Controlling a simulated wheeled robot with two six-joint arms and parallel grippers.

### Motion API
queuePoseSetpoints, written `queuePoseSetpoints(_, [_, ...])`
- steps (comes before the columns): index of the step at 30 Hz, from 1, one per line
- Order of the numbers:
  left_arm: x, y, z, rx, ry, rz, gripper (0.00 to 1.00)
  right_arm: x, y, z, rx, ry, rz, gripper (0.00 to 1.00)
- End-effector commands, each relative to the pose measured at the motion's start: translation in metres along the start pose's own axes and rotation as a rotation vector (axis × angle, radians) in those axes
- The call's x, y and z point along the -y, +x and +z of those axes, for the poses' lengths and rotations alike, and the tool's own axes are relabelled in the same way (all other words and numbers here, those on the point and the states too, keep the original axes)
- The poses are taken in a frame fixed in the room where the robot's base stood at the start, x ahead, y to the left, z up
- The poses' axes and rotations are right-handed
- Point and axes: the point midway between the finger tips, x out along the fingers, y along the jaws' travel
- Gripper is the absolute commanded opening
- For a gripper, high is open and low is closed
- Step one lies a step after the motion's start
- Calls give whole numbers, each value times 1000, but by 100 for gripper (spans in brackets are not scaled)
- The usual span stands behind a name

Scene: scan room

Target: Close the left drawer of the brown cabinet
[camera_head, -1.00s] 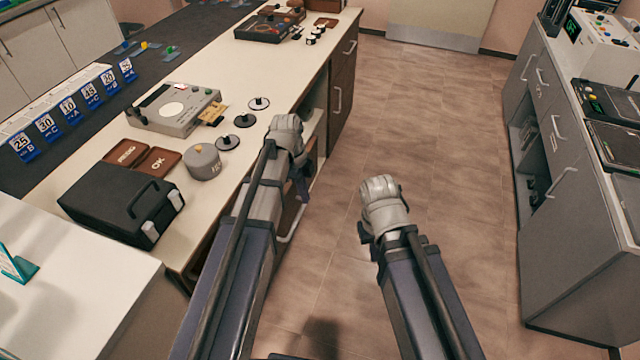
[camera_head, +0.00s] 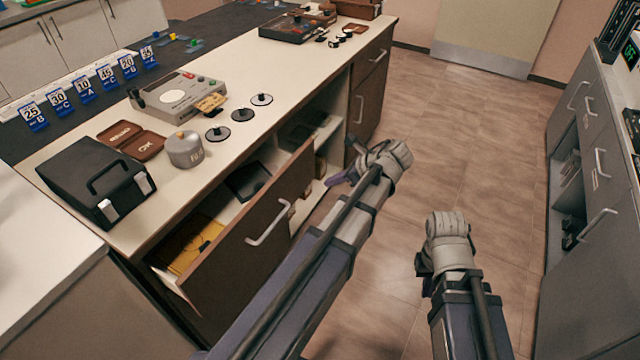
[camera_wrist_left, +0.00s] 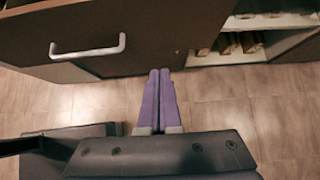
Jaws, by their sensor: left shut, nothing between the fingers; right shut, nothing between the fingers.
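The brown cabinet (camera_head: 372,95) stands under the cream counter at the left in the head view. Its left drawer (camera_head: 252,238) is pulled out, with a yellow item (camera_head: 192,245) and a dark item inside. The drawer's silver handle (camera_head: 270,222) faces the aisle; it also shows in the left wrist view (camera_wrist_left: 88,52). My left gripper (camera_head: 335,180) is shut and empty, just off the right end of the drawer front. Its purple fingers (camera_wrist_left: 158,95) point at the lower edge of the dark front in the left wrist view; contact cannot be told. My right gripper (camera_head: 422,265) is over the aisle floor, apart from the cabinet.
Open shelves (camera_head: 318,165) lie right of the drawer. A grey cabinet (camera_head: 600,200) stands at the right. The aisle floor between is clear.

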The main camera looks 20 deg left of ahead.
Motion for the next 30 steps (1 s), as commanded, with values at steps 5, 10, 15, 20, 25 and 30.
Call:
queuePoseSetpoints(5, [0,35,-5,-1,-2,2,0,3,28,-2,0,0,0,0])
queuePoseSetpoints(10, [0,69,-6,-2,-2,2,0,5,52,-3,0,0,0,0])
queuePoseSetpoints(15, [0,99,-5,-2,-1,1,0,7,73,-4,0,0,0,0])
queuePoseSetpoints(20, [0,110,16,-2,-1,1,0,6,66,-4,0,0,0,0])
queuePoseSetpoints(25, [0,119,25,-2,0,1,0,6,66,-4,0,0,0,0])
queuePoseSetpoints(30, [0,122,28,-2,1,0,0,6,66,-4,0,0,0,0])
